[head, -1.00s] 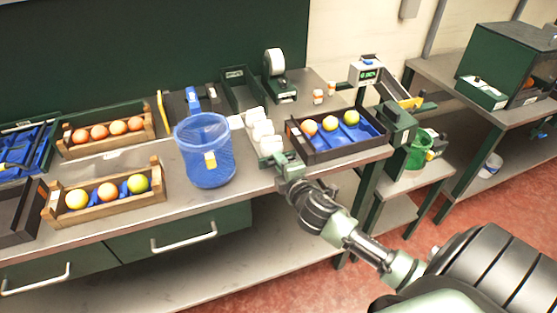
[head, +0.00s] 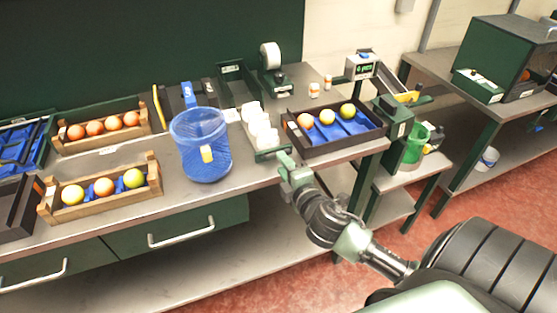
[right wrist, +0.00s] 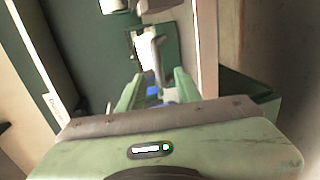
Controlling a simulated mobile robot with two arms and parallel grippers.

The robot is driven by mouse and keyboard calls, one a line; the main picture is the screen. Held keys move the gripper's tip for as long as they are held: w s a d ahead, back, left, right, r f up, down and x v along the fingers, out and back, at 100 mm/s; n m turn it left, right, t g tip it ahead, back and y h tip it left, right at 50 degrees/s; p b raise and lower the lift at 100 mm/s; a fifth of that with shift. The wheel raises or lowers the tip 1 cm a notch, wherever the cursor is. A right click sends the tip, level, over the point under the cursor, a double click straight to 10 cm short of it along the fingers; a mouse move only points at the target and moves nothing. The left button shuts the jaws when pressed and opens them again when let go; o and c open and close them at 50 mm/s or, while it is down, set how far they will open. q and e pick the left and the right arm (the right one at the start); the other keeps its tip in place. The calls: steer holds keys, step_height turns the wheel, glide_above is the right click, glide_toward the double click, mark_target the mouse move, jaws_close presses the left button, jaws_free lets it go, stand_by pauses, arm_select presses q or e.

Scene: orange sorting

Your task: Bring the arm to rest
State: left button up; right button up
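My right gripper (head: 284,163) is at the front edge of the workbench (head: 180,201), close to the white cups and the dark tray. In the right wrist view its two green fingers (right wrist: 158,92) stand apart, and I see nothing held between them. The right arm reaches in from the lower right. My left gripper is in neither view.
A dark tray (head: 341,149) holds fruit on blue lining. White cups (head: 264,135) and a blue mesh basket (head: 203,150) stand to its left. Wooden crates (head: 100,196) of fruit are further left. Red floor (head: 483,225) is open at the right.

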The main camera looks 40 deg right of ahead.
steer(key=shift+v, duration=1.2)
